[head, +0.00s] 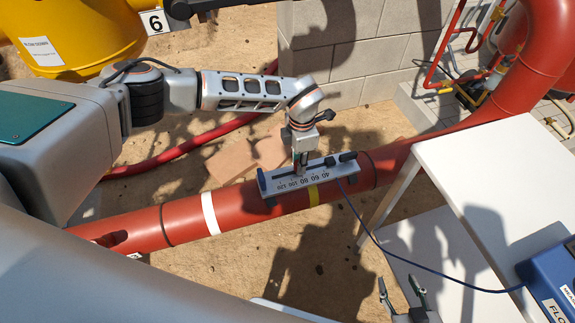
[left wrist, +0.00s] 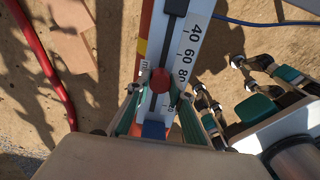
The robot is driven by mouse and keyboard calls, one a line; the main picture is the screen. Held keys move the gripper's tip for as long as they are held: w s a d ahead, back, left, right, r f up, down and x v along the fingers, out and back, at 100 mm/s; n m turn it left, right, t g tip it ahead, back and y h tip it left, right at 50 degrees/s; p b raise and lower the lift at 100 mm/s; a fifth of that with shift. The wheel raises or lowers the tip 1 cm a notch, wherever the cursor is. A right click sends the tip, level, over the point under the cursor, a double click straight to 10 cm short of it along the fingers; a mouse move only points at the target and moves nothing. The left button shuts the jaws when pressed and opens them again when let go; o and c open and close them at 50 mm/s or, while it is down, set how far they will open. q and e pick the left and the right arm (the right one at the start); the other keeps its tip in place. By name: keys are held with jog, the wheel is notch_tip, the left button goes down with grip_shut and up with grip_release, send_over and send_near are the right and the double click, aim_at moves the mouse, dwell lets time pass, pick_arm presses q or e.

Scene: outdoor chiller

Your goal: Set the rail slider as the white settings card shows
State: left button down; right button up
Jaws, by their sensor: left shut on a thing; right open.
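The rail (head: 300,181) with a printed scale from 40 to 120 sits on a red pipe. My left gripper (head: 301,152) comes down on it from above. In the left wrist view, the rail slider's red knob (left wrist: 160,80) is between the fingers of my left gripper (left wrist: 160,100), which is shut on it. The knob is beside the scale near or just past the 80; its exact reading is hidden. My right gripper (head: 402,292) is open and empty below the rail. A white card (head: 41,51) is on the yellow tank; its print is too small to read.
The red pipe (head: 185,222) has white and yellow bands. A white table (head: 500,185) stands at the right, with a blue meter box (head: 553,280) whose blue cable runs to the rail. A block wall (head: 345,40) stands behind. Sandy ground lies below the pipe.

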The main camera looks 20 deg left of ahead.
pick_arm(q)
jog(key=shift+w+d, duration=0.1)
jog(key=shift+d, duration=0.05)
jog(key=c, duration=1.8)
grip_release()
jog(key=shift+r, duration=0.2)
notch_tip(320, 180, up, 12)
jog(key=shift+f, duration=0.2)
